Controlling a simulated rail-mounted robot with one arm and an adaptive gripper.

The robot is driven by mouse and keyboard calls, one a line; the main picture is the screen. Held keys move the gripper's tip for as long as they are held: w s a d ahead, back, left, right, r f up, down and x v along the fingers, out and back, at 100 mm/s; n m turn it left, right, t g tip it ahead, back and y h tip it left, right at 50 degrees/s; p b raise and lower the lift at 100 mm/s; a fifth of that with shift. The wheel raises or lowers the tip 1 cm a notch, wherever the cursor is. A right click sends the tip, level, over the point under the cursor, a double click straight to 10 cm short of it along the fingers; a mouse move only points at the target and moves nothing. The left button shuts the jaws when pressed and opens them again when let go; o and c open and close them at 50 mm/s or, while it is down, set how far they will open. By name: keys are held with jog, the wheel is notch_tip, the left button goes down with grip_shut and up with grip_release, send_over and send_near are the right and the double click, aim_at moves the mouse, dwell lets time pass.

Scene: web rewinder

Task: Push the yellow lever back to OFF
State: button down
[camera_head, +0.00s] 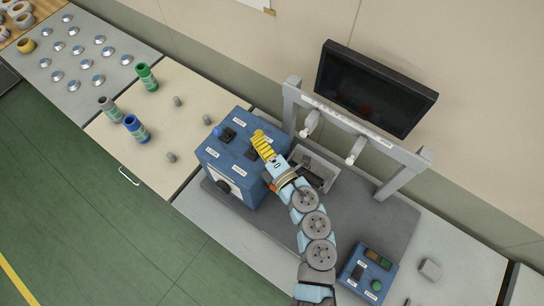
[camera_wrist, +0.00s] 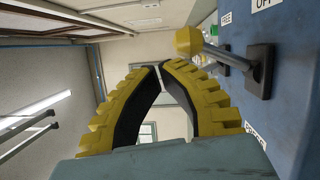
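The yellow lever has a round yellow knob (camera_wrist: 189,40) on a grey stem. The stem rises from a black base (camera_wrist: 259,71) on the blue control box (camera_head: 232,160). In the wrist view the knob is above and right of my gripper's fingertips (camera_wrist: 161,68). A white label, cut off by the frame edge and seemingly reading OFF, is beside the base. My gripper (camera_head: 262,142) has yellow ribbed fingers, curved together with their tips meeting, and nothing shows between them. In the head view the fingers reach over the box's top, and the knob is hard to separate from them.
A blue-knobbed lever (camera_head: 218,131) stands left of my gripper on the same box. A grey frame (camera_head: 292,103) and dark monitor (camera_head: 372,88) stand behind and right. A smaller blue control box (camera_head: 368,274) is at front right. Bottles and small cylinders stand on the left table.

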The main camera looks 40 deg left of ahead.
jog(key=s+d+r+b, duration=0.2)
jog(key=s+d, duration=0.2)
jog(key=d, duration=0.7)
jog(key=shift+s+d+r, duration=0.15)
jog(key=shift+s, duration=0.2)
dwell(0.5)
